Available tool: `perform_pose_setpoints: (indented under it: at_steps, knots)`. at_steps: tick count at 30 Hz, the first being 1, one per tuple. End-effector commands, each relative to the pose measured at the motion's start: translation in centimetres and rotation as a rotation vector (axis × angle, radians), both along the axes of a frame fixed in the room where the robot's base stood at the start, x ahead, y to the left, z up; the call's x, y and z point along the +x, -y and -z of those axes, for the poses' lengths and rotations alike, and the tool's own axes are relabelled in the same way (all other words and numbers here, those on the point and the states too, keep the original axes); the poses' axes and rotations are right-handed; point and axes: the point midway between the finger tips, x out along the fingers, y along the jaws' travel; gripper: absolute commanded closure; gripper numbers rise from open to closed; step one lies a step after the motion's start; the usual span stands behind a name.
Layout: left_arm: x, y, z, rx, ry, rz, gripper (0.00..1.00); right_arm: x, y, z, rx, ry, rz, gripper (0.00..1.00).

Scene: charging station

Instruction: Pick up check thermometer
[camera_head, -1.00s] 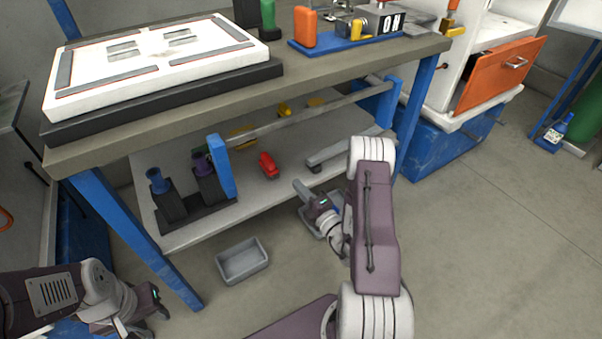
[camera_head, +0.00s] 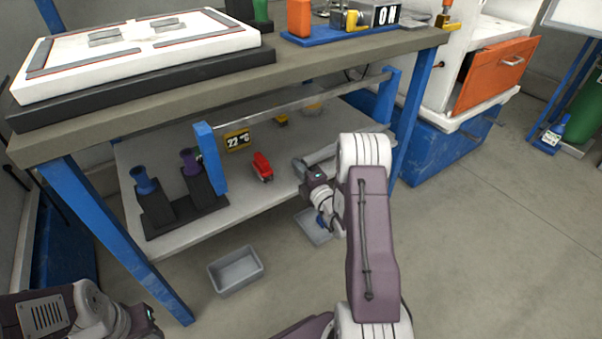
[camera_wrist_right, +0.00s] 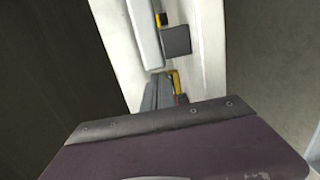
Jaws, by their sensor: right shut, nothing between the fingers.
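A small yellow-framed black display reading "22 °C" (camera_head: 237,139), which looks like the thermometer, is on the lower shelf (camera_head: 240,197), behind and right of a blue post. My right gripper (camera_head: 300,166) is shut and empty at the shelf's front right, to the right of the display and apart from it. The right wrist view is mostly filled by my purple gripper housing, with a yellow and dark piece beyond it that I cannot identify. My left gripper (camera_head: 150,322) is at the bottom left, mostly cut off, and its jaws cannot be made out.
A red object (camera_head: 262,167) lies on the shelf between the display and my right gripper. The blue post (camera_head: 210,158) and a rail (camera_head: 300,103) stand at the shelf. The workbench top (camera_head: 200,95) is above. A grey bin (camera_head: 236,270) is on the floor.

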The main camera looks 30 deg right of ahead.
Motion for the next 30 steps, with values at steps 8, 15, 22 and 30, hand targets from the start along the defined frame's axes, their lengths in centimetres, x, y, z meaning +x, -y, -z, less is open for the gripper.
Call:
perform_pose_setpoints:
  at_steps: [8,15,22,30]
  knots:
    - [0.0,0.0,0.5,0.0,0.0,0.0,0.64,-0.4,0.8,0.0,-0.001,-0.001,-0.001,1.0]
    - [0.0,0.0,0.0,0.0,0.0,0.0,0.64,-0.6,1.5,-0.2,0.0,-0.002,0.002,1.0]
    - [0.0,0.0,-0.9,0.0,0.0,0.0,0.64,-1.4,4.0,-0.1,0.0,-0.001,0.004,1.0]
    - [0.0,0.0,-0.7,0.0,0.0,0.0,0.64,-1.4,3.9,0.0,0.0,-0.001,0.0,1.0]
